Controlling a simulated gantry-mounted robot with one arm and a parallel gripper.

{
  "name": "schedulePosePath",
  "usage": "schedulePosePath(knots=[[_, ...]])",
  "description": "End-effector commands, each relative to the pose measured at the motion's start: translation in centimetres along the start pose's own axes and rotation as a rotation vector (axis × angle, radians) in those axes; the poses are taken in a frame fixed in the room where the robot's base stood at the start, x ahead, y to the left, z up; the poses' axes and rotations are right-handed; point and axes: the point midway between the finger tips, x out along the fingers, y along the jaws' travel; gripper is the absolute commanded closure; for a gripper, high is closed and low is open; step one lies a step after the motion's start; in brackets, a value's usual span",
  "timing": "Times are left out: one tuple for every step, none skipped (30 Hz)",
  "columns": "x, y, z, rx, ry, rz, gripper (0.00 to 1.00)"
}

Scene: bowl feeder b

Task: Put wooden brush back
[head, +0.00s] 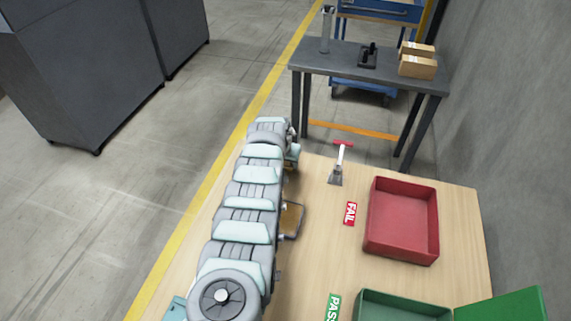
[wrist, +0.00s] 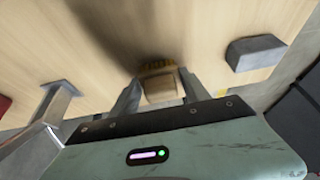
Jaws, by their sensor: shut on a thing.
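The wooden brush (wrist: 161,91) shows in the wrist view as a brown wooden block with yellowish bristles at its far end. My gripper (wrist: 158,79) is shut on it, with one grey finger on each side. The bristle end points towards the pale wooden tabletop (wrist: 215,25); I cannot tell whether it touches. In the head view my arm covers much of the left side of the table, and I cannot make out the brush or my fingers there.
A scraper-like tool with a red end (head: 339,165) stands out at the table's far edge. A red bin (head: 402,250) by a FAIL label and a green bin (head: 402,298) by a PASS label occupy the right. A grey block (wrist: 256,52) shows in the wrist view.

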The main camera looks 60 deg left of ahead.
Motion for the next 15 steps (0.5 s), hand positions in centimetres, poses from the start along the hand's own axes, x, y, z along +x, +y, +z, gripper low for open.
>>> schedulePosePath(knots=[[-0.1,0.01,-0.06,0.0,0.0,0.0,0.84],[-0.1,0.01,-0.06,0.0,0.0,0.0,0.84],[-0.04,0.02,-0.04,0.0,0.0,0.0,0.84],[0.06,0.02,0.03,0.0,0.0,0.0,0.84],[0.19,0.01,0.08,0.0,0.0,0.0,0.84],[0.34,0.0,0.16,0.0,0.0,0.0,0.84],[0.43,-0.01,0.19,0.0,0.0,0.0,0.84],[0.4,-0.03,0.18,-0.001,0.0,0.0,0.45],[0.3,-0.03,0.15,-0.001,0.0,0.0,0.42],[0.29,-0.03,0.14,0.0,0.0,0.0,0.4],[0.29,-0.02,0.14,0.0,0.0,0.0,0.37],[0.29,-0.02,0.14,0.0,0.0,0.0,0.34],[0.28,-0.02,0.14,0.0,0.0,0.0,0.31],[0.28,-0.01,0.14,0.0,0.0,0.0,0.29],[0.29,-0.01,0.15,0.0,-0.001,0.0,0.26]])
